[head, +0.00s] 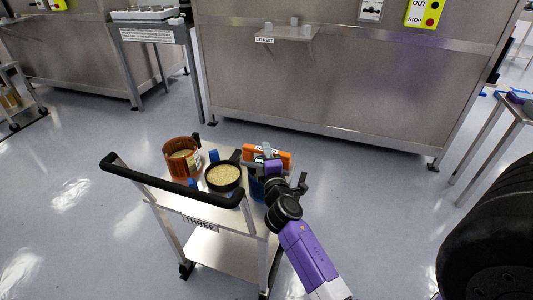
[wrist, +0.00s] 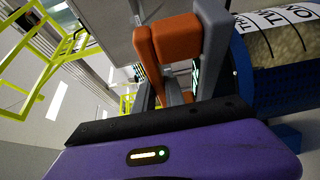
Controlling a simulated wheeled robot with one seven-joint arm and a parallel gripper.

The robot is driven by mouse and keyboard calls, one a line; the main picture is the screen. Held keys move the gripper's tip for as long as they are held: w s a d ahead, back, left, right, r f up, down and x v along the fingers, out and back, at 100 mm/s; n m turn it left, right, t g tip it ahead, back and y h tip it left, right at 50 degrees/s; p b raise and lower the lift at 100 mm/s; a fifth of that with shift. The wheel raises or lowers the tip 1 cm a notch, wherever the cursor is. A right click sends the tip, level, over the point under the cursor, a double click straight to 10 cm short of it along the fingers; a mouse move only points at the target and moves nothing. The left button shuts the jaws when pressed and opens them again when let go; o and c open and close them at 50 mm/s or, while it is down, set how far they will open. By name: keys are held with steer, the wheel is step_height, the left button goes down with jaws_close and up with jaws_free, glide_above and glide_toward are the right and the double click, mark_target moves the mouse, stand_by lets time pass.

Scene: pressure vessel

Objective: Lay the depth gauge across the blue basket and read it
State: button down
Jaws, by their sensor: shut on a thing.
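The depth gauge (head: 281,155) is an orange bar with a pale marked part, at the blue basket on the cart. My gripper (head: 268,166) is shut on it. In the wrist view the gauge's orange part (wrist: 178,40) sits between my grey fingers. The blue basket (head: 256,188) is mostly hidden behind my gripper in the head view. In the wrist view its blue mesh wall (wrist: 275,90) curves around pale grain. A white strip with black lines and partly cut-off lettering shows over the grain. I cannot tell whether the gauge rests on the rim.
The cart (head: 185,205), labelled THREE, has a black handle (head: 165,182). An orange basket (head: 182,157) and a black basket of pale grain (head: 223,177) stand left of the blue one. A steel vessel with a lid-rest shelf (head: 288,33) stands behind. Floor lies clear between.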

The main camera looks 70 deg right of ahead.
steer(key=c, duration=1.4)
jaws_free()
steer(key=shift+a, duration=0.1)
steer(key=b+v, duration=0.2)
steer(key=v, duration=0.9)
steer(key=shift+s+a, duration=0.25)
steer(key=shift+a, duration=0.1)
steer(key=shift+f, duration=0.1)
